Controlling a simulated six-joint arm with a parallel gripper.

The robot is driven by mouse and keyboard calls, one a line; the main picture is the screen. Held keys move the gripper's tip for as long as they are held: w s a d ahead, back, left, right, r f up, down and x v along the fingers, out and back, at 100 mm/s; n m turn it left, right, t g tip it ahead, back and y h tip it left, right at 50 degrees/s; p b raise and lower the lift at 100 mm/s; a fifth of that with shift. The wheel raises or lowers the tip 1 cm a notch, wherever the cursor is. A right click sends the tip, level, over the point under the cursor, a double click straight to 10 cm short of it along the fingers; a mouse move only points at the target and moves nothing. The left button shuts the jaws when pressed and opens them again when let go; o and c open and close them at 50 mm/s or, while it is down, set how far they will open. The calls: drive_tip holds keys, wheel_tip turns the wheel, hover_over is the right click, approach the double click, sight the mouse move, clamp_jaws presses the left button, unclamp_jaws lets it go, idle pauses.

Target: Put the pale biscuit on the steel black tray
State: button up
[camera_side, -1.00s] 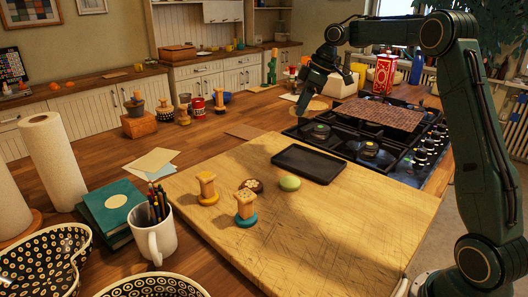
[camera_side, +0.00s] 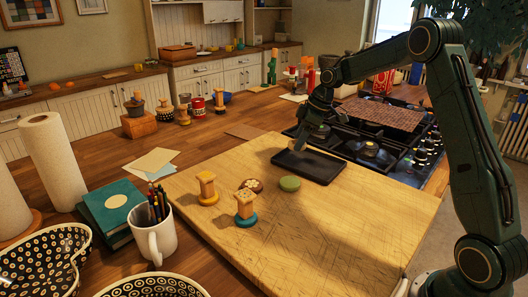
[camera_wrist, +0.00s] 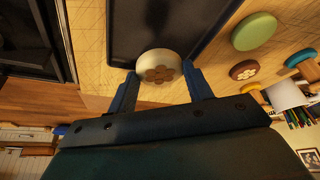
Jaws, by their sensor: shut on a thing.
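The pale biscuit (camera_wrist: 158,66), round and cream with a brown flower mark, sits between the two fingers of my gripper (camera_wrist: 160,90) in the wrist view. My gripper is shut on it. In the side view my gripper (camera_side: 302,146) is low at the far left end of the black tray (camera_side: 318,168). The tray is flat, rectangular and empty on the wooden board, and its dark surface (camera_wrist: 140,25) shows behind the biscuit in the wrist view. The biscuit overlaps the tray's edge there; I cannot tell whether they touch.
Two wooden stamps, one yellow-based (camera_side: 207,190) and one blue-based (camera_side: 246,209), stand nearby. The gas hob (camera_side: 375,150) is behind the tray. The board's front right (camera_side: 340,230) is clear.

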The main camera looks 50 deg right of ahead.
drive_tip(key=shift+f, duration=1.95)
drive_tip(key=shift+f, duration=0.15)
drive_tip(key=o, duration=1)
drive_tip(key=shift+c, duration=0.2)
drive_tip(key=v, duration=1.2)
